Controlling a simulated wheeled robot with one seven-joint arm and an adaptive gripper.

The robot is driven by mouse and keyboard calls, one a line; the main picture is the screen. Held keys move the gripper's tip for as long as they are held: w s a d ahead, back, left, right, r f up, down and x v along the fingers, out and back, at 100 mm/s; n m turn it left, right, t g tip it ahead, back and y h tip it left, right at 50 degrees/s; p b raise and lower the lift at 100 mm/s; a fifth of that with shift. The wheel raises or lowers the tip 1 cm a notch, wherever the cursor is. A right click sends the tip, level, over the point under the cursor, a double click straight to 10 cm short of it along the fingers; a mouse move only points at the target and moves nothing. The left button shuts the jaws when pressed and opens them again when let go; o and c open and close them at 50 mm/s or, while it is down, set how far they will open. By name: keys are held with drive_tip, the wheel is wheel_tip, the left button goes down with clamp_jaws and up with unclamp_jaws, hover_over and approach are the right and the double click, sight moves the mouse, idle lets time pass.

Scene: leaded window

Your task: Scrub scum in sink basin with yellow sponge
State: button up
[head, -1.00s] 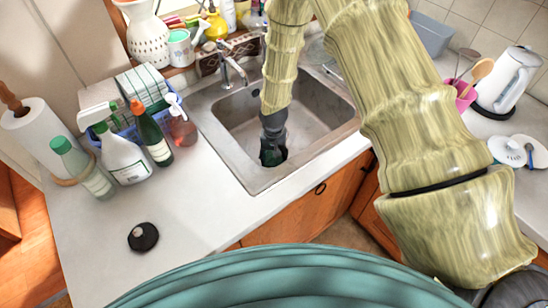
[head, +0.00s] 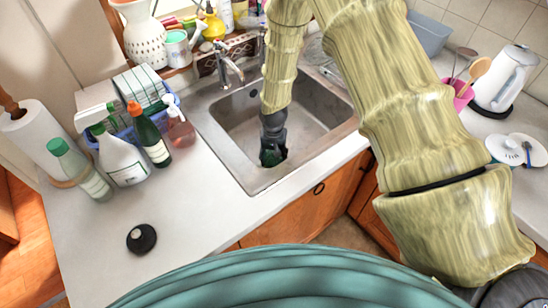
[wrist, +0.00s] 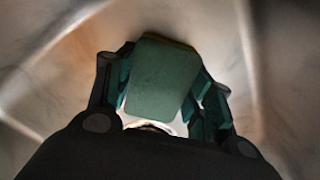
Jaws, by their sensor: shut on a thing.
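The steel sink basin (head: 315,115) is set in the counter at upper middle of the head view. My gripper (head: 272,156) reaches down into its near left part. In the wrist view my gripper (wrist: 163,95) is shut on a block-shaped sponge (wrist: 160,78). Its green face shows, with a thin yellowish edge at the top. The sponge lies between the two fingers, close to the basin surface; I cannot tell whether it touches. In the head view my gripper hides the sponge. Brownish smudges show on the basin, but I cannot make out the scum clearly.
The faucet (head: 229,66) stands at the sink's back left. A spray bottle (head: 121,158), a dark green bottle (head: 150,138) and a soap dispenser (head: 179,128) stand left of the sink. A round black object (head: 142,238) lies on the front counter. A kettle (head: 506,76) is far right.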

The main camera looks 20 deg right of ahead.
drive_tip(key=shift+s+a+f, duration=0.1)
drive_tip(key=shift+s+a, duration=0.1)
drive_tip(key=shift+a, duration=0.25)
drive_tip(key=shift+s+a+f, duration=0.1)
drive_tip(key=shift+s+a, duration=0.1)
drive_tip(key=shift+a, duration=0.2)
drive_tip(key=shift+r, duration=0.1)
drive_tip(key=shift+w+d, duration=0.1)
drive_tip(key=shift+w+d, duration=0.2)
drive_tip(key=shift+d, duration=0.3)
drive_tip(key=shift+w+d, duration=0.15)
drive_tip(key=shift+d, duration=0.3)
drive_tip(key=shift+a, duration=0.15)
